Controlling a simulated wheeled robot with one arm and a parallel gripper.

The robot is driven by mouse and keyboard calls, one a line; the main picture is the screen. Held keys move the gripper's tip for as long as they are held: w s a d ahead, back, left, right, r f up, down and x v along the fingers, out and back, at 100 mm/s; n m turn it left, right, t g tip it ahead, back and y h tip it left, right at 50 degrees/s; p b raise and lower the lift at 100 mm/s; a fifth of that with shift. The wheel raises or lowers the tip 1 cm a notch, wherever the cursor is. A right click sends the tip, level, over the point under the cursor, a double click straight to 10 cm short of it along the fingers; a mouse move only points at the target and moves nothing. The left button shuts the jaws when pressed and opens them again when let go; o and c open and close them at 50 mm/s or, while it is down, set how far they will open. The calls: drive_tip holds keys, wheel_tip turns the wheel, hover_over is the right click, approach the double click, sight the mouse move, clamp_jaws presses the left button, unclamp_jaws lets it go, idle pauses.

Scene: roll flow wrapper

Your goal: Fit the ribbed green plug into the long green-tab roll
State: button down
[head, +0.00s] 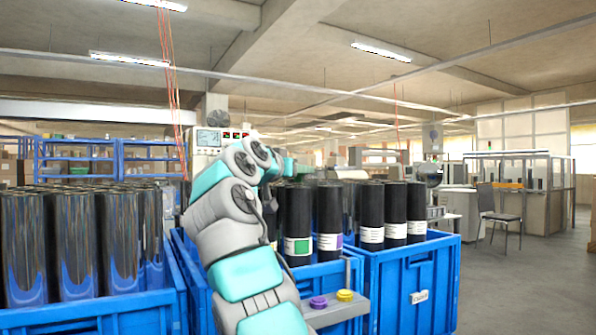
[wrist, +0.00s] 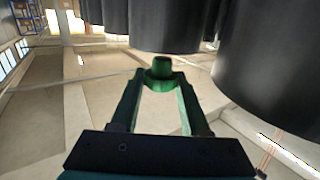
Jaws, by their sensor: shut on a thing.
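The green plug (wrist: 161,68) is held between the two fingertips of my gripper (wrist: 160,80) in the wrist view. Its ribs are too small to make out. My gripper is hidden behind my arm in the head view. A tall black roll with a green tab (head: 297,220) stands upright in a blue crate, just right of my arm. In the wrist view several black rolls appear close beyond the plug, with a gap between them and the plug; I cannot tell which one carries the green tab.
A roll with a purple tab (head: 330,220) stands beside the green-tab roll. A purple plug (head: 318,302) and a yellow plug (head: 345,295) sit on a grey ledge at the front of the blue crate (head: 405,290). More dark rolls (head: 75,240) fill a left crate.

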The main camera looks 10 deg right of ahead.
drive_tip(key=shift+f+b, duration=1.2)
idle(0.5)
drive_tip(key=c, duration=0.7)
unclamp_jaws()
drive_tip(key=shift+s, duration=0.1)
drive_tip(key=b+v, duration=0.3)
drive_tip(key=v, duration=0.8)
idle(0.5)
